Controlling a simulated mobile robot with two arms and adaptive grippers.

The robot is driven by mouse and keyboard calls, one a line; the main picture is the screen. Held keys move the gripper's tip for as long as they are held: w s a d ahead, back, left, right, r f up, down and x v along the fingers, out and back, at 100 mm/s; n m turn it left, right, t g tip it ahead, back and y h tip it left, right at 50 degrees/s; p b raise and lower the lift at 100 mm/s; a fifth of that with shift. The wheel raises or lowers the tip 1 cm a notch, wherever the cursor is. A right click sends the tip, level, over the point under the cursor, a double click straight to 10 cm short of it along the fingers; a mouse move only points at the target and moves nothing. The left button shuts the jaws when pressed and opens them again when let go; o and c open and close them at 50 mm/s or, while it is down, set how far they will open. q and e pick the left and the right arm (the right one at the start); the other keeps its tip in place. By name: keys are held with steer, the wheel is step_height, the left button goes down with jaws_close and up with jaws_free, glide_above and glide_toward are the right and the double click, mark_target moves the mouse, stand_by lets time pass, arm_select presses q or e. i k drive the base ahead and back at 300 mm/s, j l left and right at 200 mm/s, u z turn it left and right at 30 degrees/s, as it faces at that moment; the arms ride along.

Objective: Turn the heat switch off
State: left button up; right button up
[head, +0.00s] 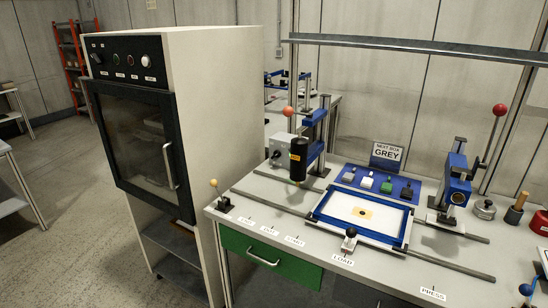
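A tall cream oven cabinet (217,110) with a dark glass door (140,140) stands left of the bench. Its black control panel (125,58) has a dark rotary knob (97,58) at the left and several small round lights or buttons, with labels too small to read. A grey box (282,148) with a dark knob (276,154) on its face stands at the back left of the bench. I cannot tell which control is the heat switch, or its setting. Neither of my grippers is in view.
The oven door is closed, with a vertical handle (170,165). The bench holds a black cylinder (298,160) on a blue stand, a blue-framed white tray (345,205) and a blue press (456,180). A green drawer (268,262) is below. Open floor (65,215) lies left.

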mark_target(276, 155)
steer(key=i+j, duration=0.55)
steer(key=i+j+z, duration=0.1)
steer(key=i+j, duration=0.45)
steer(key=k+j, duration=0.05)
steer(key=j, duration=0.05)
